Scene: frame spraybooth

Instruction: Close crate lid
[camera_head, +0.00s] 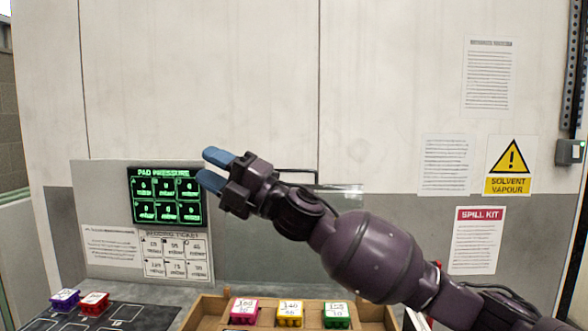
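A wooden crate (376,313) shows at the bottom edge of the head view, cut off by the frame. Its top is open, and a pink block (244,310), a yellow block (290,312) and a green block (336,313) sit in it. I cannot clearly make out a lid; a thin, clear strip (348,188) shows behind my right arm, and I cannot tell what it belongs to. My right gripper (214,169) is raised well above the crate, pointing left. Its blue fingertips are apart with nothing between them. My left gripper is not in view.
A purple block (65,299) and a red block (95,301) stand on a dark marked mat (128,312) at the lower left. A pad pressure display (166,196) and paper sheets (174,255) are behind. The space around my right gripper looks clear.

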